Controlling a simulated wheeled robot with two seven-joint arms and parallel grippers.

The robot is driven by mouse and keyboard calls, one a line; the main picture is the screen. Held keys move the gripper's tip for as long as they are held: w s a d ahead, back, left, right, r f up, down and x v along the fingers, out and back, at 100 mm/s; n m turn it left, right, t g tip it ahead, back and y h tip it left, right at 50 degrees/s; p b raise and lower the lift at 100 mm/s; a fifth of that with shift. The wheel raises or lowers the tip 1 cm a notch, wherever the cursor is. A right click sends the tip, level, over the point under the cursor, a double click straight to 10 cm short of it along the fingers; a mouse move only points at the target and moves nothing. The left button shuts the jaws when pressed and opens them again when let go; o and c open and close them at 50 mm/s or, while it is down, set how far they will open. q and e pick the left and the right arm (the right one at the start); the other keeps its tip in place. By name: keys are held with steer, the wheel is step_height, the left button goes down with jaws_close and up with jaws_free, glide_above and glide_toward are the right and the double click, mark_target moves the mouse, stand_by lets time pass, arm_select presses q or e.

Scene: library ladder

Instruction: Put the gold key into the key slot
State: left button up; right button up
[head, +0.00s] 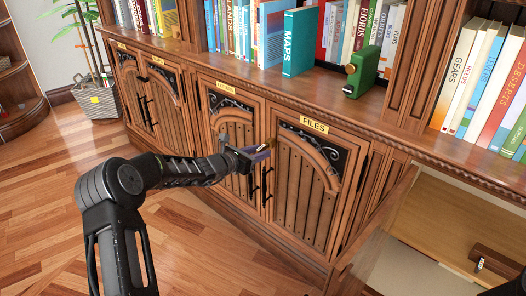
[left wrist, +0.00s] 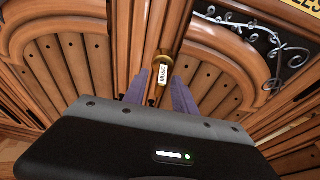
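My left gripper (head: 262,152) is in front of the middle cabinet doors, left of the FILES door. I cannot pick out the key slot with certainty in either view.
The FILES door (head: 305,190) has dark handles and scrollwork. A shelf ledge (head: 300,95) above carries books and a green object with brass parts (head: 362,72). An open compartment (head: 450,225) is at lower right. A potted plant (head: 97,98) stands far left. Floor is clear at lower left.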

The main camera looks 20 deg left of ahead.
stand_by(0.8)
arm_select(q)
steer(key=shift+c, duration=0.5)
jaws_close()
steer(key=shift+s, duration=0.15)
steer(key=shift+s+a+f+b, duration=0.1)
steer(key=shift+s+a+b, duration=0.2)
steer(key=shift+s, duration=0.5)
steer(key=shift+s+a+f+b, duration=0.15)
steer(key=shift+s+a+b, duration=0.15)
steer(key=shift+s, duration=0.55)
steer(key=shift+s+a+f+b, duration=0.1)
steer(key=shift+s+a+b, duration=0.2)
steer(key=shift+s, duration=0.5)
steer(key=shift+s, duration=0.1)
